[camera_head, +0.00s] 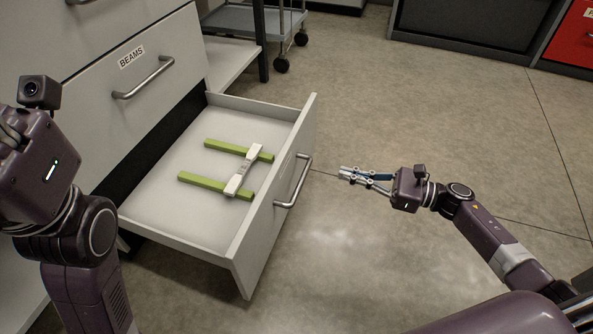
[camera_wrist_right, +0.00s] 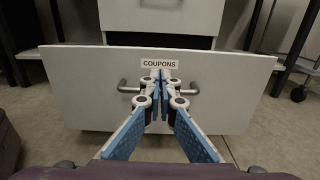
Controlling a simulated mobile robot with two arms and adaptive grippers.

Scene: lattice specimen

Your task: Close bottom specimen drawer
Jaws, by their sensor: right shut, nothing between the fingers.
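The bottom specimen drawer (camera_head: 246,238) is pulled out of the white cabinet in the head view. Inside it lie two green bars with a white piece (camera_head: 243,172) across them. Its front carries a metal bar handle (camera_head: 296,182). In the right wrist view the drawer front (camera_wrist_right: 90,95) faces me, labelled COUPONS, with its handle (camera_wrist_right: 125,87) partly hidden behind my fingers. My right gripper (camera_head: 342,173) is shut and empty, in front of the drawer front near the handle; it also shows in the right wrist view (camera_wrist_right: 160,75). Of my left arm only wrist and links show; its fingers are out of view.
A closed drawer labelled BEAMS (camera_head: 155,62) sits above the open one. A wheeled cart (camera_head: 262,22) stands behind the cabinet. A red cabinet (camera_head: 575,42) and a dark one are at the back right. The floor (camera_head: 400,110) around my right gripper is clear.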

